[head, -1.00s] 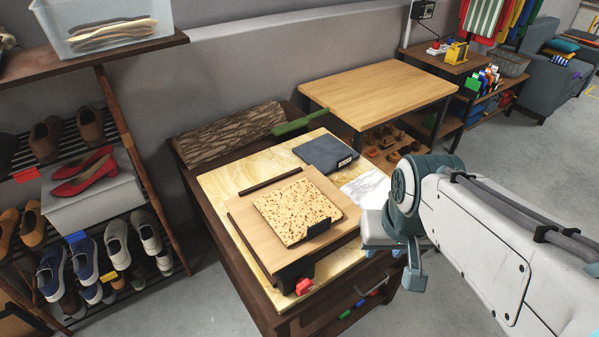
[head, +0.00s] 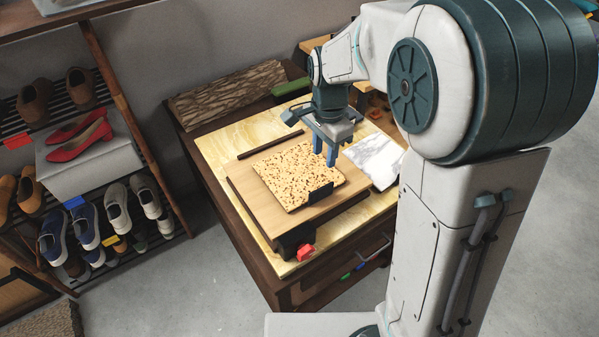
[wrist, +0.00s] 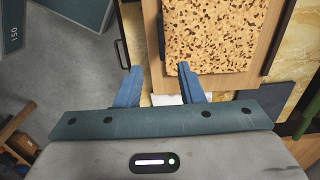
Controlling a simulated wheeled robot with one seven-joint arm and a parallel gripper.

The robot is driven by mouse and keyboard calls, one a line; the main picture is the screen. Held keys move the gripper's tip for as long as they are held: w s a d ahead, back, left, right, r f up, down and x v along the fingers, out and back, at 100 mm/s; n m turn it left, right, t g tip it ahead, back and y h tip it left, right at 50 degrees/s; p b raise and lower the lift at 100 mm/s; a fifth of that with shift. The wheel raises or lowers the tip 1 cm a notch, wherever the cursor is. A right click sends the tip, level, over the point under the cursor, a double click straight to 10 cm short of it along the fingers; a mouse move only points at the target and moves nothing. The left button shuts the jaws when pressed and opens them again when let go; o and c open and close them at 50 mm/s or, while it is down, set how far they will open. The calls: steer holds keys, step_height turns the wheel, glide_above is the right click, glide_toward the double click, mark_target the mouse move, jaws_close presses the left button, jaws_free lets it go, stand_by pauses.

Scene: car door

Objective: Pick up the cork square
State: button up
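The cork square (head: 290,178), tan with dark flecks, lies flat on a wooden board (head: 245,185) on the bench. A black bracket (head: 320,193) stands against its near right edge. The cork also fills the upper middle of the wrist view (wrist: 210,38), cut off by the top edge. My gripper (head: 325,150) points down with two blue fingers over the cork's right side in the head view. In the wrist view, my gripper (wrist: 160,70) has its fingers apart with nothing between them; the right fingertip overlaps the cork's near edge. The height above the cork is unclear.
A red knob (head: 306,252) is at the board's front. A dark strip (head: 274,142) lies behind the cork. A white marble tile (head: 376,160) lies to its right, and a bark slab (head: 228,90) at the back. A shoe rack (head: 120,215) stands at left.

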mark_target(321, 188)
step_height(321, 188, down, 14)
steer(key=shift+w+r, duration=0.1)
steer(key=shift+w, duration=0.05)
jaws_close()
stand_by(0.5)
